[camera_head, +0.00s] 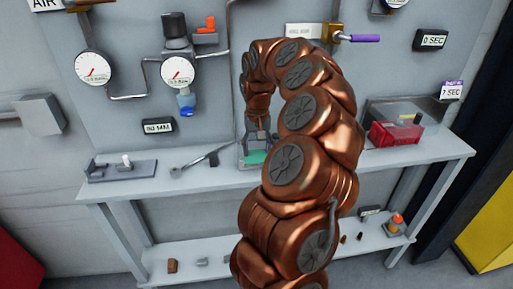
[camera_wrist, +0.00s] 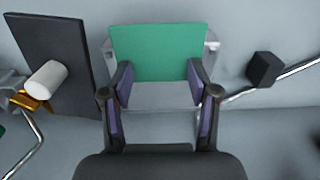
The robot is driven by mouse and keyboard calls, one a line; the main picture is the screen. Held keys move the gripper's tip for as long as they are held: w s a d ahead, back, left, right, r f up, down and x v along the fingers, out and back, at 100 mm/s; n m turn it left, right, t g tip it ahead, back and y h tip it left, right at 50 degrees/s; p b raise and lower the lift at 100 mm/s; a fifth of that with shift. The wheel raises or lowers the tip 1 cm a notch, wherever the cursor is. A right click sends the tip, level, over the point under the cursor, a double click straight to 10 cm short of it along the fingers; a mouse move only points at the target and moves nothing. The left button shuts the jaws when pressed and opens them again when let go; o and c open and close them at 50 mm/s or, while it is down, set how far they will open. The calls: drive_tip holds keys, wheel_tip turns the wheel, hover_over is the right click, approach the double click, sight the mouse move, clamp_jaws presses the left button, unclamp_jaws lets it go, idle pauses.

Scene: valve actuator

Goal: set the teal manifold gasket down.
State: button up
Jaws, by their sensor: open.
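The teal manifold gasket (camera_wrist: 158,50) is a flat rectangular plate in the wrist view. It lies on or against a pale grey block (camera_wrist: 160,96); the exact contact is hidden. It shows as a small teal patch in the head view (camera_head: 255,157), on the upper shelf below my arm. My gripper (camera_wrist: 160,78) is open, its two purple-padded fingers apart at the gasket's near corners. I cannot tell whether either finger touches the gasket. In the head view my gripper (camera_head: 257,137) is small and partly covered by my arm.
The upper shelf (camera_head: 225,181) holds a grey fixture (camera_head: 123,168) at left and a red case (camera_head: 395,133) at right. A black block (camera_wrist: 265,69) on a metal rod lies right of the gasket in the wrist view. A dark plate (camera_wrist: 62,50) with a white cylinder (camera_wrist: 46,79) is at left.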

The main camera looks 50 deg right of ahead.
drive_tip(key=shift+a, duration=0.1)
drive_tip(key=c, duration=1)
drive_tip(key=shift+s+f, duration=0.1)
clamp_jaws()
drive_tip(key=shift+f, duration=0.1)
